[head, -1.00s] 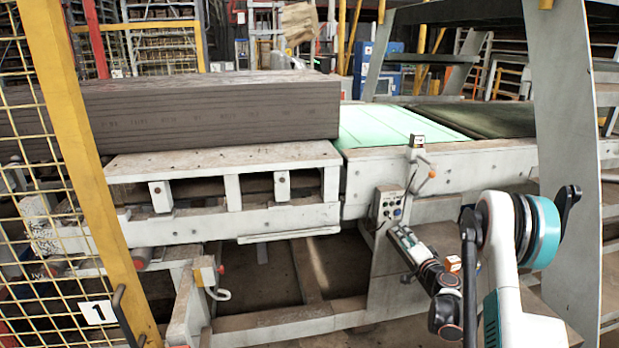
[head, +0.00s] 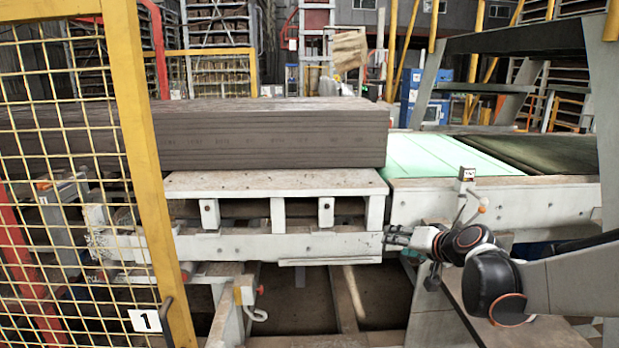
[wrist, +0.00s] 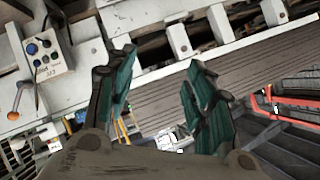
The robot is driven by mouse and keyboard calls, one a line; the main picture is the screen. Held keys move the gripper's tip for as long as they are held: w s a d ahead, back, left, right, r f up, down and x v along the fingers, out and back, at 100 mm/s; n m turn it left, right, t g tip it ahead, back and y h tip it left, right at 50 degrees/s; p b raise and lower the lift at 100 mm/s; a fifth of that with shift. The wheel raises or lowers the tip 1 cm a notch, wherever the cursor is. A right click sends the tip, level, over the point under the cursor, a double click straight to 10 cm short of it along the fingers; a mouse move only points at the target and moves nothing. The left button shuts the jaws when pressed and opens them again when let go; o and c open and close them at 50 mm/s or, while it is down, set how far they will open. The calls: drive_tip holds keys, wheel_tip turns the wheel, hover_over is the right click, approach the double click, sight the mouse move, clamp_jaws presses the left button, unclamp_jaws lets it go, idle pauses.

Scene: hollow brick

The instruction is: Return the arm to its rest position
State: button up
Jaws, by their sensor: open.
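My arm comes in from the right edge of the head view and reaches left, roughly level. My gripper (head: 398,237) is at its end, in front of the white machine frame (head: 330,246), by the corner where two sections meet. Whether it touches the frame cannot be told there. In the wrist view my gripper (wrist: 160,66) has its two teal-lined fingers spread apart, with nothing between them.
A long brown layered block (head: 270,135) lies on the frame. A green belt (head: 440,158) is to its right. A control box (wrist: 45,60) shows in the wrist view. A yellow mesh fence (head: 150,180) stands at left. A grey post stands at far right.

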drive_tip(key=s+a+r+n+g+h, duration=0.1)
drive_tip(key=s+a, duration=0.2)
drive_tip(key=s, duration=0.4)
drive_tip(key=s+a+r+n+g, duration=0.1)
drive_tip(key=s+a+r+g, duration=0.1)
drive_tip(key=s, duration=0.6)
drive_tip(key=s+f+g+h, duration=0.1)
drive_tip(key=s+f, duration=0.2)
drive_tip(key=s, duration=0.5)
drive_tip(key=s+d+f+n+g+h+b, duration=0.1)
drive_tip(key=s+f+h, duration=0.1)
drive_tip(key=s, duration=0.7)
drive_tip(key=shift+s+f+n, duration=0.3)
drive_tip(key=shift+f, duration=0.35)
